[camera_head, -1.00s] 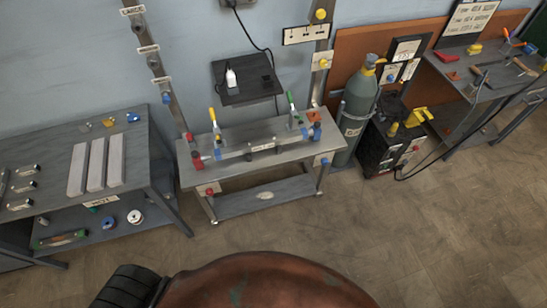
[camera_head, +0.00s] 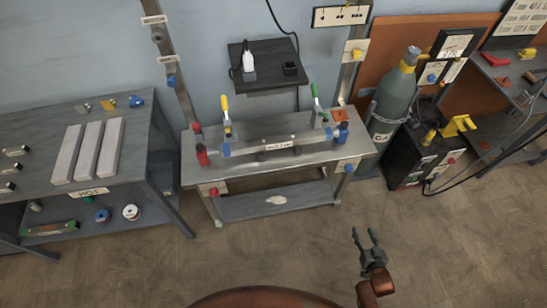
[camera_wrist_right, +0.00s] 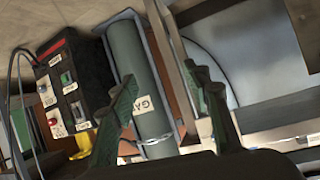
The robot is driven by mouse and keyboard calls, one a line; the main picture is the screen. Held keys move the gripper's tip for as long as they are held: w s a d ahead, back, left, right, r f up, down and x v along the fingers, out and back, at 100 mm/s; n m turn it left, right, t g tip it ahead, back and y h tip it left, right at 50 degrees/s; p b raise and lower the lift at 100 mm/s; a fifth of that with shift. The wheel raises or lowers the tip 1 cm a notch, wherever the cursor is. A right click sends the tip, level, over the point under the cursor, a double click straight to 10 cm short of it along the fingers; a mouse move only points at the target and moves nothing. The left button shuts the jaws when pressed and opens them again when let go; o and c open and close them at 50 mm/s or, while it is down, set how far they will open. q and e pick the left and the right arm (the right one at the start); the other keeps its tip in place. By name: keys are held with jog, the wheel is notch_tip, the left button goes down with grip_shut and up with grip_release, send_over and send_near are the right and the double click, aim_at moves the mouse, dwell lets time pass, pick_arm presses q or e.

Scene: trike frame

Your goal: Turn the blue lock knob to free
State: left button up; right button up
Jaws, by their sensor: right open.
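A blue knob (camera_head: 348,168) sits on a pale plate at the front right edge of the fixture table (camera_head: 270,172). Other blue knob-like parts show on the wall post (camera_head: 171,82) and on the panel by the gas cylinder (camera_head: 431,78); I cannot read which is the lock. My right gripper (camera_head: 364,233) is open and empty, over the floor in front of the table's right side, apart from the knob. Its two open fingers also show in the right wrist view (camera_wrist_right: 160,76), with no blue knob clear between them. My left gripper is out of view.
A red knob (camera_head: 213,191) is at the table's front left. Clamps with yellow (camera_head: 224,103) and green (camera_head: 315,91) handles stand on top. The gas cylinder (camera_head: 393,100) and black welder box (camera_head: 412,160) stand to the right. The floor in front is clear.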

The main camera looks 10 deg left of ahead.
jog(key=w+a+r+t+y+b, duration=0.2)
jog(key=w+a+r+t+b, duration=0.15)
jog(key=w+r, duration=0.55)
jog(key=n+t+y+b, duration=0.1)
jog(key=y+b, duration=0.1)
send_near(350, 171)
jog(key=w, duration=0.1)
jog(key=b+x, duration=0.2)
jog(key=x, duration=0.4)
jog(key=shift+w+a, duration=0.3)
jog(key=shift+w, duration=0.05)
jog(key=shift+w+a+b, duration=0.2)
jog(key=shift+w+b, duration=0.1)
jog(key=shift+w, duration=0.3)
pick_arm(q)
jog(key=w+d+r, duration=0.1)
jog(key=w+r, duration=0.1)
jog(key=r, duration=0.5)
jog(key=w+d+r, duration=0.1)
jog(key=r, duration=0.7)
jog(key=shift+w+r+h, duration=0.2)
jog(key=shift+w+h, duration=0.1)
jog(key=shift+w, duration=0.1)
pick_arm(e)
jog(key=shift+w+r, duration=0.15)
jog(key=shift+c, duration=0.6)
jog(key=c, duration=1)
jog(key=shift+a, duration=0.15)
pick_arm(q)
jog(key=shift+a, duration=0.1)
